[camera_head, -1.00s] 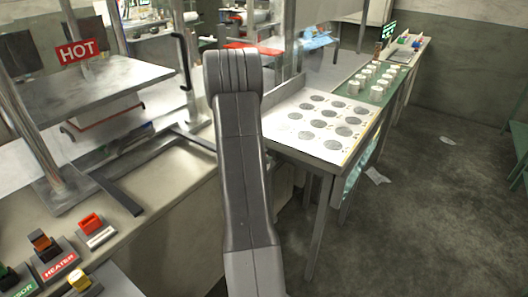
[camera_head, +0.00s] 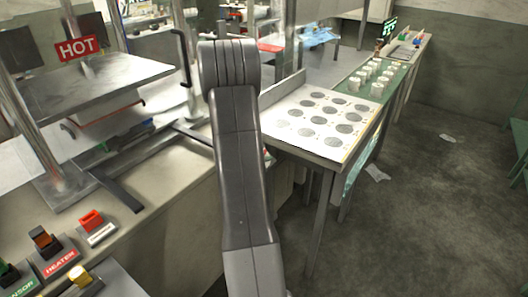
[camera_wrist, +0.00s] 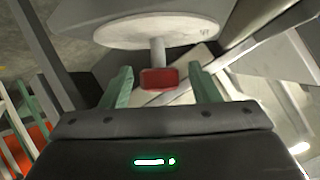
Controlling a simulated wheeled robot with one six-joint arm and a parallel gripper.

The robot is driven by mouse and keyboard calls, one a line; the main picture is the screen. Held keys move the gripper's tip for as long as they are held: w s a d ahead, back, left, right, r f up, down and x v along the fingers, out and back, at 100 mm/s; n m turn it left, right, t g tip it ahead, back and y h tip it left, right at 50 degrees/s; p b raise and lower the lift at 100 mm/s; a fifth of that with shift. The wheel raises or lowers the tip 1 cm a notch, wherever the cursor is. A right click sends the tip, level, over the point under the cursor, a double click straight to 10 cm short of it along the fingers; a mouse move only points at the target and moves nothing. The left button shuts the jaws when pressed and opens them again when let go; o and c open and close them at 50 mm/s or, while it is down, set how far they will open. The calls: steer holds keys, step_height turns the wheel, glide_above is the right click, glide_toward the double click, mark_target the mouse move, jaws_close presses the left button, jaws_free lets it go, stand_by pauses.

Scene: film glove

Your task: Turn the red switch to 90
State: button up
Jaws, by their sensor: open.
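The red switch (camera_wrist: 159,79) is a small red block on the end of a pale shaft in the wrist view. The shaft rises from a round white dial (camera_wrist: 156,32) with faint marks at its right edge, too small to read for certain. My gripper (camera_wrist: 160,73) has two green fingers, spread open on either side of the red switch. A gap shows between each finger and the block; neither visibly touches it. In the head view my arm hides the gripper, and I cannot make out the dial there.
A metal frame bears a HOT sign (camera_head: 78,48). A white sheet with dark circles (camera_head: 320,121) covers a table.

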steer(key=v, duration=1.1)
steer(key=shift+s+p, duration=0.2)
steer(key=shift+p, duration=0.15)
steer(key=shift+r, duration=0.1)
steer(key=x, duration=1.4)
steer(key=shift+a+b, duration=0.15)
steer(key=shift+b, duration=0.25)
steer(key=shift+r, duration=0.1)
